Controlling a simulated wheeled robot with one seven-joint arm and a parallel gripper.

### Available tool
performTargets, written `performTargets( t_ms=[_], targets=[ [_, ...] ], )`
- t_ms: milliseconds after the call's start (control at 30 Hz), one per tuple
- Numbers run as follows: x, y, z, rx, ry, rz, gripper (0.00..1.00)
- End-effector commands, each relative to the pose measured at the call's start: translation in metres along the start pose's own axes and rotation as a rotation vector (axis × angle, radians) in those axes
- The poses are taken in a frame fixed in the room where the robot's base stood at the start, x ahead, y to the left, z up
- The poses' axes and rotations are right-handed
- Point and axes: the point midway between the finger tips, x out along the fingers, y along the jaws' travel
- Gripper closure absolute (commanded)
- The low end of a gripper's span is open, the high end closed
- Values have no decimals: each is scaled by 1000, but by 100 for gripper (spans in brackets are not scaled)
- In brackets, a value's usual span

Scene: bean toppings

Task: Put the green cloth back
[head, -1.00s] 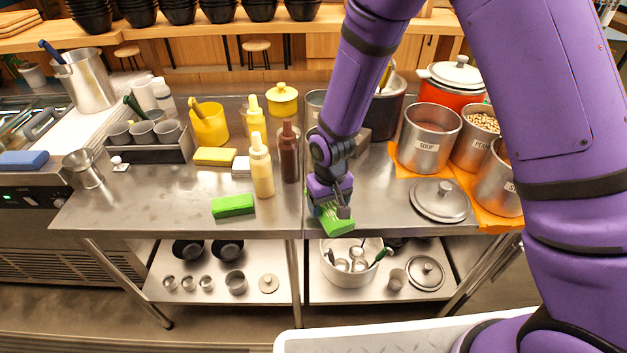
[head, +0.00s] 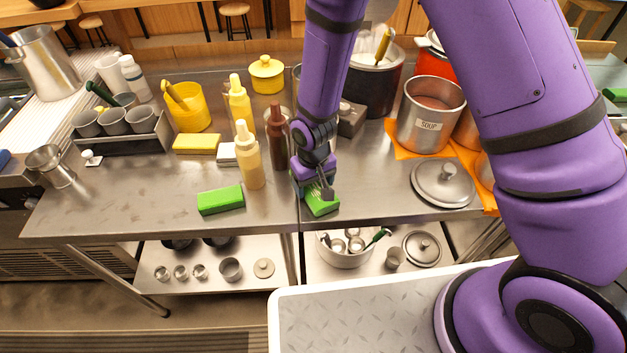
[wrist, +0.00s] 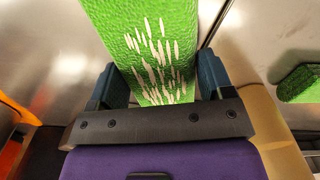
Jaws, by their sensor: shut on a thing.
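My gripper (head: 318,186) is shut on a green cloth (head: 322,206), a thick block-like piece, at the front edge of the steel counter. In the wrist view the green cloth (wrist: 150,45) lies between the two fingers and shows white streaks on its face. I cannot tell whether it touches the counter. A second green block (head: 220,199) lies flat on the counter to the left. It also shows at the right in the wrist view (wrist: 300,84).
Sauce bottles (head: 249,160) stand left of my gripper. A yellow block (head: 196,143) lies behind them. A pot lid (head: 443,183) and a soup pot (head: 428,115) are to the right. The lower shelf holds a pot of ladles (head: 345,255).

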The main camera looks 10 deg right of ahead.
Motion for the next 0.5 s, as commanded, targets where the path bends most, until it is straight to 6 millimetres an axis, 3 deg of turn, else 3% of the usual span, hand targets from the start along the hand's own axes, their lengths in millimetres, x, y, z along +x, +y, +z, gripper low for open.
performTargets(
  t_ms=[133,167,267,500],
  targets=[
    [3,0,0,0,-1,0,45],
    [3,0,0,0,-1,0,24],
    [3,0,0,0,0,0,1],
    [2,0,0,0,0,0,0]
  ],
)
